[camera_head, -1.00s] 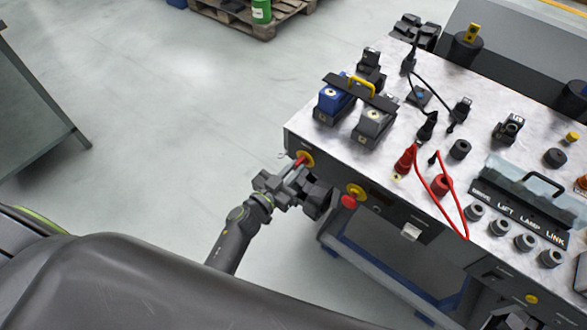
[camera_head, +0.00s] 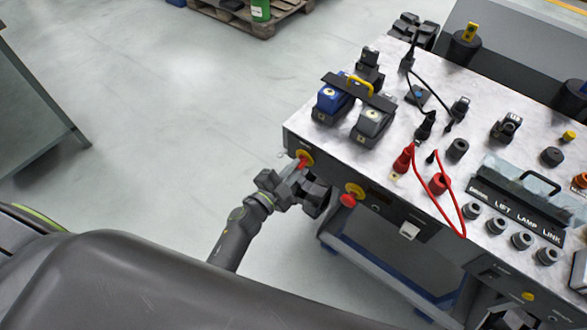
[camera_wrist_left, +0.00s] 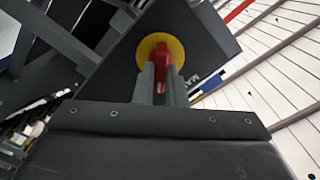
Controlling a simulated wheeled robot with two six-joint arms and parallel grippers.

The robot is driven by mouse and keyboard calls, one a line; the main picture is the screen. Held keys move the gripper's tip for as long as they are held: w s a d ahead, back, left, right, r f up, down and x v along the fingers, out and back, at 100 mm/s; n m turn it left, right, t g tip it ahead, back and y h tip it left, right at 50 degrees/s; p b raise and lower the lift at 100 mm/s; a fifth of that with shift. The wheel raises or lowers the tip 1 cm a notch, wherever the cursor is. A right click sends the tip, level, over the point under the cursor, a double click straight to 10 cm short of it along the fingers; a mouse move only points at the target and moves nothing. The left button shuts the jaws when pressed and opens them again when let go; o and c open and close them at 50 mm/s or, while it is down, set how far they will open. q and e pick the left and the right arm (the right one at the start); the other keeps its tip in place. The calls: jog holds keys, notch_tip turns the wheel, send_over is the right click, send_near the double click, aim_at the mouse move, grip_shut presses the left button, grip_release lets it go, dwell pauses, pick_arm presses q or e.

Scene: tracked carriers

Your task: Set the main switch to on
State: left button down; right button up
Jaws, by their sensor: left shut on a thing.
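The main switch is a red handle on a round yellow plate (camera_head: 307,156) at the left end of the bench's front panel. In the left wrist view the red handle (camera_wrist_left: 162,62) stands in front of its yellow plate (camera_wrist_left: 176,46), with the grey fingers on either side of it. My left gripper (camera_head: 296,170) is shut on this handle. The fingers hide part of the handle, and I cannot read any on or off marking. My right gripper (camera_head: 503,314) shows only partly at the bottom right edge, and its jaws are not clear.
A red knob on a yellow plate (camera_head: 350,198) sits just right of my left gripper. The bench top (camera_head: 315,138) carries blue and grey blocks, red and black leads and a clear-covered labelled strip (camera_head: 515,205).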

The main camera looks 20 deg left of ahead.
pick_arm(q)
jog(key=m, duration=0.3)
jog(key=shift+f+m+b, duration=0.15)
jog(key=shift+m+b, duration=0.15)
jog(key=shift+m, duration=0.1)
jog(key=shift+m+b, duration=0.4)
jog(key=shift+m, duration=1.5)
jog(key=c, duration=1.5)
grip_release()
jog(key=shift+s, duration=0.15)
jog(key=b+v, duration=0.2)
jog(key=v, duration=1.5)
jog(key=shift+s, duration=0.1)
